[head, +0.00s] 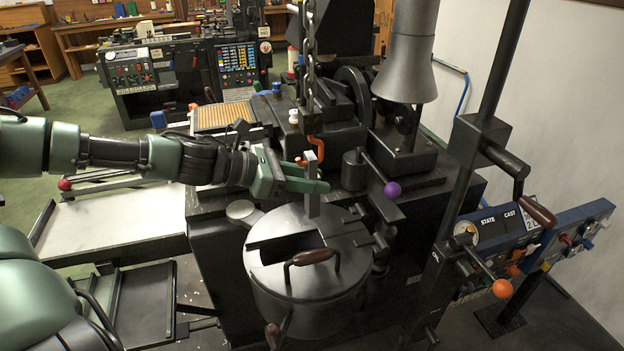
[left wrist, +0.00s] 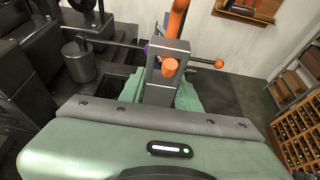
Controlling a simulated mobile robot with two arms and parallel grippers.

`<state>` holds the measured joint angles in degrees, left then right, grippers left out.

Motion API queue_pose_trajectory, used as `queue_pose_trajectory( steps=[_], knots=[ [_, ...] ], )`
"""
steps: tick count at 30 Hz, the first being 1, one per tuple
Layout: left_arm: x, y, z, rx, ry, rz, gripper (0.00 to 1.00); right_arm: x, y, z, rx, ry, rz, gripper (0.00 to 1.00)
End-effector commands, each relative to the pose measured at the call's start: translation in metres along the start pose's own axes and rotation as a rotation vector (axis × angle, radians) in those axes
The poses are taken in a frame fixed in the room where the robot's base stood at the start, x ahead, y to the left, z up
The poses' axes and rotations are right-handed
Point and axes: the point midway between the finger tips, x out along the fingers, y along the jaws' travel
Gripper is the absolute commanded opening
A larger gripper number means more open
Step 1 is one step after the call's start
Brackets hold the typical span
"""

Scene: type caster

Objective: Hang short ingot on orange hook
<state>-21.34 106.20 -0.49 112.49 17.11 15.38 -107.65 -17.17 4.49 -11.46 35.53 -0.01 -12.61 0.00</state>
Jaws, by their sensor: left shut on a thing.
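The short ingot (head: 313,204) is a grey upright bar above the round pot lid in the head view. My left gripper (head: 312,186) has its green fingers shut on the ingot's middle. The orange hook (head: 319,148) hangs from a dark chain at the ingot's top end, with its tip showing on the left side. In the left wrist view the ingot (left wrist: 157,88) has an opening near its top. The orange hook (left wrist: 176,20) rises behind it, and its tip shows at that opening, so it appears to pass through. The ingot's weight is still within my fingers' grip. My right gripper is out of view.
The round metal pot (head: 310,290) with a brown-handled lid stands below the ingot. The chain (head: 308,60) hangs from above. A lever with a purple knob (head: 392,189) is close on the right; a post with an orange knob (head: 502,288) stands farther right.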

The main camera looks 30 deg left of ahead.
Motion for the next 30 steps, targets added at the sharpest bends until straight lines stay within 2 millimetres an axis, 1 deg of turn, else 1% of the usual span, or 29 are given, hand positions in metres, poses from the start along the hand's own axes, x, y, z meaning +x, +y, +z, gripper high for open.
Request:
queue_pose_trajectory(
  steps=[1, 2, 3, 4, 11, 12, 17, 27, 30],
  knots=[
    [0.0, 0.0, 0.003, 0.003, -0.005, 0.0, 0.0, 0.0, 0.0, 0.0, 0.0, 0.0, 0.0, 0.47],
    [0.0, 0.0, 0.003, 0.003, -0.005, 0.0, 0.41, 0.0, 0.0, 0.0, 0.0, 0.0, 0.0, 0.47],
    [0.0, 0.0, 0.003, 0.003, -0.005, 0.0, 0.52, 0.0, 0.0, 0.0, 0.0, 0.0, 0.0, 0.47],
    [0.0, 0.0, 0.003, 0.002, -0.004, 0.0, 0.58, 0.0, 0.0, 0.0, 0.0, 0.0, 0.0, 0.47],
    [0.0, 0.0, 0.001, 0.001, -0.002, 0.0, 0.58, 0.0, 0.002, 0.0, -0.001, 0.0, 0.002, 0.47],
    [0.0, 0.0, -0.003, -0.002, 0.004, 0.0, 0.58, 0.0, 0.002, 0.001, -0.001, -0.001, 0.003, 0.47],
    [-0.003, 0.0, 0.0, 0.0, 0.001, 0.001, 0.58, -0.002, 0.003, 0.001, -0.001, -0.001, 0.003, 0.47],
    [-0.028, 0.0, 0.005, 0.002, -0.005, 0.002, 0.58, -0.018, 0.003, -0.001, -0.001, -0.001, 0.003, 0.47],
    [-0.035, 0.001, 0.004, 0.004, -0.003, 0.002, 0.58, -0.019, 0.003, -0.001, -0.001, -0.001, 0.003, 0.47]
  ],
)
